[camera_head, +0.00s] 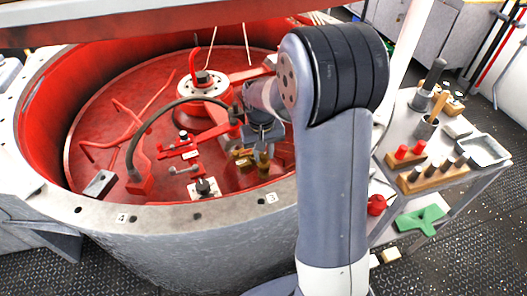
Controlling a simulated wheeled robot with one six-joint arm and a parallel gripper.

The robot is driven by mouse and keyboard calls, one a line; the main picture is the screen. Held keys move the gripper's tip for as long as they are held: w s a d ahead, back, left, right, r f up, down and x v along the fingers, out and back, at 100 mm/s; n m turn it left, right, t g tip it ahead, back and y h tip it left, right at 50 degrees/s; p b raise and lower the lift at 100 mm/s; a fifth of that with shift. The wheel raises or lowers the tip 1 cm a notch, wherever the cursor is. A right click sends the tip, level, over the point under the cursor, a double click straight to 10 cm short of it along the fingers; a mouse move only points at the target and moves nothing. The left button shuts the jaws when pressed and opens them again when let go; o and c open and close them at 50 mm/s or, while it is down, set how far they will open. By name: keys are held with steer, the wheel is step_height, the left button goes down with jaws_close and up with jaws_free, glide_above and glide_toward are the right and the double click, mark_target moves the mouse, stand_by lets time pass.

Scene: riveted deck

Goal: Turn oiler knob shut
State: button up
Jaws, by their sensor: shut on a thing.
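My gripper (262,138) is over the red interior of the large round housing, right of its centre. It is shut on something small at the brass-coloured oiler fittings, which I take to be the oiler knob. The knob itself is hidden or too small to make out. Brass oiler parts (243,158) show just below and left of the gripper. My arm comes in from the right and covers part of the housing's right side.
The housing's pale bolted rim (150,212) surrounds the work. A dark curved hose (147,128) and a red hub (203,86) stand left of the gripper. Red rods lie farther left. A tool cart (468,182) with pegs and a tray stands at right.

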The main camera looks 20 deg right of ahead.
mark_target(262, 155)
steer(key=m, duration=0.7)
stand_by(0.6)
steer(key=o, duration=1)
step_height(262, 155, up, 11)
steer(key=shift+w+a, duration=0.15)
steer(key=shift+f, duration=0.15)
